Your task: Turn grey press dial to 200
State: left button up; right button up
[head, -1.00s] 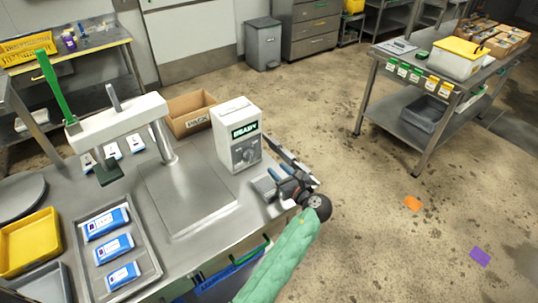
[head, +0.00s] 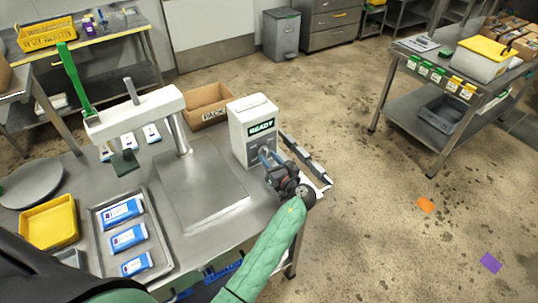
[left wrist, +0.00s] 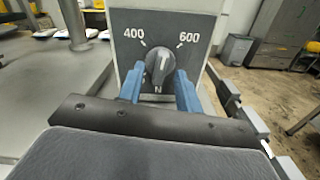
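The grey dial (left wrist: 160,66) sits on the dark front panel of the white READY box (head: 250,118). Its white mark points almost straight up, between the 400 at upper left and the 600 at upper right. Other numbers do not show; the lower panel is partly hidden by my fingers. My left gripper (head: 268,158) is at the box front, mostly covering the dial in the head view. In the left wrist view its blue fingers (left wrist: 160,88) stand apart on either side of the dial. I cannot tell whether they touch it. My right gripper is not in view.
The press (head: 135,112) with a green lever stands left of the box, beside a bare metal plate (head: 205,190). A tray (head: 165,262) of blue packs and a yellow tray (head: 48,222) are at left. A PACK carton (head: 208,105) is behind.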

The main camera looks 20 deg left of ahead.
pick_arm(q)
jog(key=shift+w+a, duration=0.25)
jog(key=shift+a, duration=0.05)
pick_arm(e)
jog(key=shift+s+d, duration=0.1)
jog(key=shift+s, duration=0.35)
pick_arm(q)
grip_shut()
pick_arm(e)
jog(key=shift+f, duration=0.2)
